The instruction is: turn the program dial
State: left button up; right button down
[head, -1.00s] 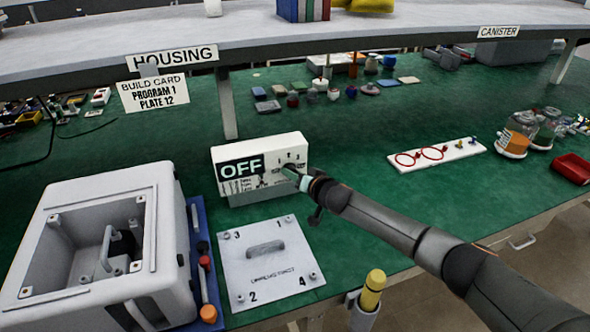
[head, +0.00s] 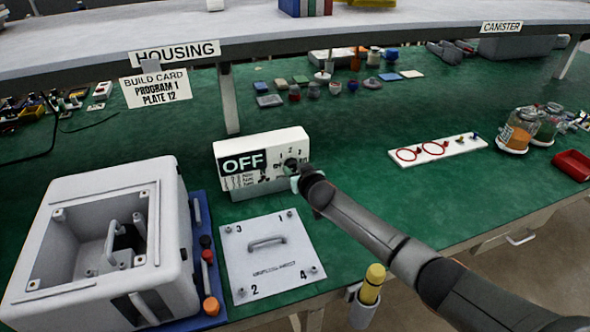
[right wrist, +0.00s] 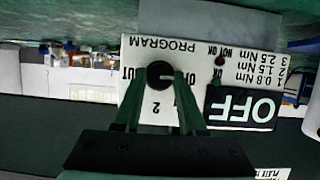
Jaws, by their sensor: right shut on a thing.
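A white control box (head: 262,150) stands on the green bench, with a black sign reading OFF (head: 242,163). Its dark round program dial (head: 290,165) is on the right part of its front. My right gripper (head: 293,180) is at the dial. In the right wrist view the box appears upside down, and the greenish fingers (right wrist: 160,88) are shut on the dial (right wrist: 160,75), one on each side. A pale pointer mark shows on the dial; the fingers hide some labels around it. My left gripper is not in view.
A build card (head: 156,88) reads program 1, plate 12. A square plate with a handle (head: 240,262) lies in front of the box, and a white housing (head: 170,230) stands to the left. A yellow-handled tool (head: 372,285) sits in a holder at the front edge.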

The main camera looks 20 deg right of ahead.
jog(key=shift+c, duration=2.4)
grip_release()
jog(key=shift+s, duration=0.1)
jog(key=shift+s+r, duration=0.3)
jog(key=shift+s, duration=0.3)
jog(key=p+v, duration=0.1)
jog(key=v, duration=1)
